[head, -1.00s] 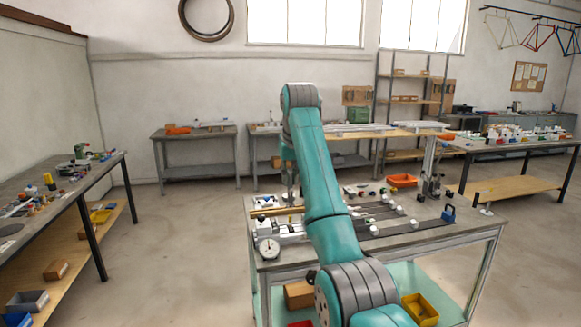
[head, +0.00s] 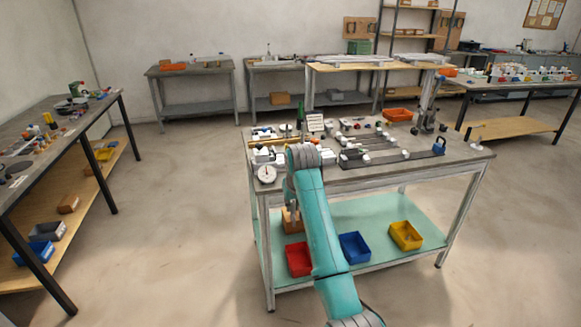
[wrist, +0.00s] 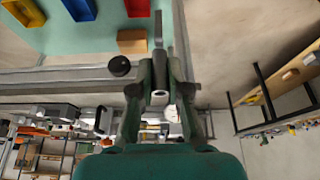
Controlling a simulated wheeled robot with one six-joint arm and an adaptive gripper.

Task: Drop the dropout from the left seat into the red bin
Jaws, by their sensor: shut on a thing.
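The red bin (head: 298,259) stands at the left of the front row on the lower green shelf of the jig bench. It also shows at the top of the wrist view (wrist: 138,7). My gripper (head: 293,214) hangs in front of the bench's left part, above and near the red bin in the picture. In the wrist view my gripper (wrist: 160,66) is shut on a narrow grey piece, apparently the dropout (wrist: 158,30), which sticks out past the fingers. Its exact shape is unclear, and in the head view it is too small to tell. The left seat is hard to make out.
A blue bin (head: 354,247) and a yellow bin (head: 405,236) stand right of the red one. A brown box (head: 292,220) sits behind it. The bench top (head: 470,152) overhangs the shelf, with a leg (head: 265,255) at front left. A dial gauge (head: 266,174) is on top.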

